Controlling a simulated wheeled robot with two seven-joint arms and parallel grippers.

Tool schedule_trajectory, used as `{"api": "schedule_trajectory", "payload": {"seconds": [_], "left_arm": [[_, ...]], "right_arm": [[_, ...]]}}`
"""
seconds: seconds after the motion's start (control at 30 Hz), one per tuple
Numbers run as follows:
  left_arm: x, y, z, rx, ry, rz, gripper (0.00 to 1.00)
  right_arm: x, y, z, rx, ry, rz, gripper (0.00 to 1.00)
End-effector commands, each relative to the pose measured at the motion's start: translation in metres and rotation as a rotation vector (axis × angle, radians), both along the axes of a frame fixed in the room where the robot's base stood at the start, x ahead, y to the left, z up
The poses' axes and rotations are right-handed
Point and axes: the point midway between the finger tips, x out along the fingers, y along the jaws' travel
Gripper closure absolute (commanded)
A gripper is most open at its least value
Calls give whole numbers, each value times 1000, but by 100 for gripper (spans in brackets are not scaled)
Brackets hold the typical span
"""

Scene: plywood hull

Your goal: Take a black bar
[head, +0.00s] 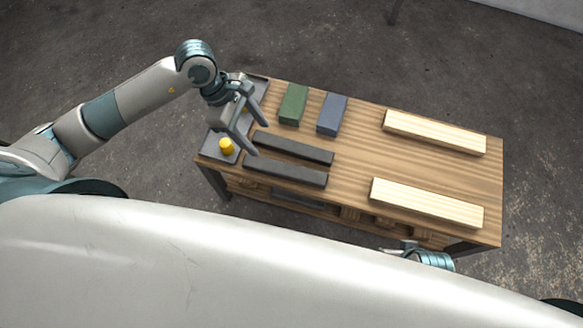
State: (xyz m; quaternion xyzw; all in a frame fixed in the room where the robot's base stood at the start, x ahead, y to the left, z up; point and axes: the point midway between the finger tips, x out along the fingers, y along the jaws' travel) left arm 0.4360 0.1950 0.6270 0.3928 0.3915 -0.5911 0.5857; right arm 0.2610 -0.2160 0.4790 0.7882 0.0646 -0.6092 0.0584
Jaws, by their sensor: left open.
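Two black bars lie side by side on the wooden table, left of its middle: a far black bar (293,148) and a near black bar (286,170). Both run roughly left to right, with a gap between them. My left gripper (261,139) is open, its fingers pointing right and spread about the left end of the far bar. It seems to be above the table, and I cannot tell whether it touches the bar. My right gripper (392,250) shows only in part at the table's front edge, and its jaws are unclear.
A green block (293,104) and a blue block (332,114) stand behind the bars. Two pale planks (434,131) (426,203) lie right. The table middle (355,160) is clear.

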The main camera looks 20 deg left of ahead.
Motion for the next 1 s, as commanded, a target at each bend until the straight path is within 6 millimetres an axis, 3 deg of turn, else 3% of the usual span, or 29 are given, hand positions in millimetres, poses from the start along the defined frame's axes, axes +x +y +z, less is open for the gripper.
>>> {"api": "schedule_trajectory", "payload": {"seconds": [0.47, 0.67, 1.0], "left_arm": [[0, -2, -5, 4, -1, -1, 43], [-1, -12, -29, 2, 3, -1, 43], [-1, -35, -85, 1, 1, 1, 43]], "right_arm": [[0, 0, 0, 0, 1, 0, 69], [1, 0, -1, 0, 0, 0, 69], [2, 0, -2, -1, -1, 0, 69]]}}
